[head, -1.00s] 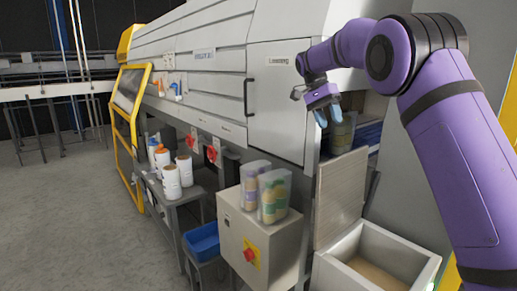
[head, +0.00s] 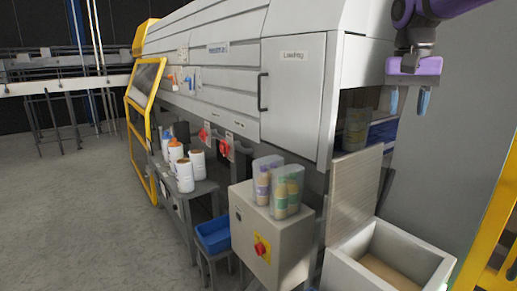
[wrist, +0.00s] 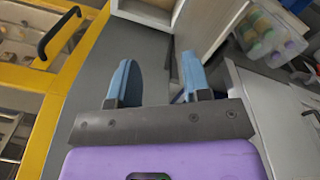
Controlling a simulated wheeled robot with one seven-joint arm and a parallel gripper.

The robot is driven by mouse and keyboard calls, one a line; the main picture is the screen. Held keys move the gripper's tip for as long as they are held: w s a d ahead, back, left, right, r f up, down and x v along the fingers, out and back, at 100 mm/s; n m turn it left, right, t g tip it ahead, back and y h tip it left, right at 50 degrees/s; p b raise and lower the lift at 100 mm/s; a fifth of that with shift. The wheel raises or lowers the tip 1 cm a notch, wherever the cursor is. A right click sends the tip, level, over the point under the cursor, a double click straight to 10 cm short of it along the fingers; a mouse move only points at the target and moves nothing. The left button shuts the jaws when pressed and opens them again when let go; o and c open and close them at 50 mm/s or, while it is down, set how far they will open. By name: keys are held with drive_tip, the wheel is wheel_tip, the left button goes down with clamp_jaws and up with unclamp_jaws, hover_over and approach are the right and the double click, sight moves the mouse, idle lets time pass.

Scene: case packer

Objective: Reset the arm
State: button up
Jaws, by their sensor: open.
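My gripper (head: 408,101) hangs at the upper right of the head view, its two blue fingers pointing down and spread apart with nothing between them. It is in the air in front of the grey panel, right of the machine's loading opening. In the wrist view my gripper (wrist: 158,82) shows both blue fingers apart and empty above grey surfaces. Most of my purple arm is out of the head view at the top right.
The white machine (head: 215,75) fills the middle. An open-topped bin (head: 345,262) stands below right. Clear packs of bottles (head: 288,192) sit on a control box (head: 247,222). White containers (head: 185,177) stand on a side table. A yellow frame (head: 497,235) is at right. Floor at left is clear.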

drive_tip(key=s+f+n+t, duration=0.2)
drive_tip(key=s+f, duration=0.3)
drive_tip(key=s, duration=0.6)
drive_tip(key=s+f+n+t, duration=0.3)
drive_tip(key=s+f, duration=0.1)
drive_tip(key=s, duration=0.7)
drive_tip(key=shift+s+f+y, duration=0.4)
drive_tip(key=shift+a, duration=0.1)
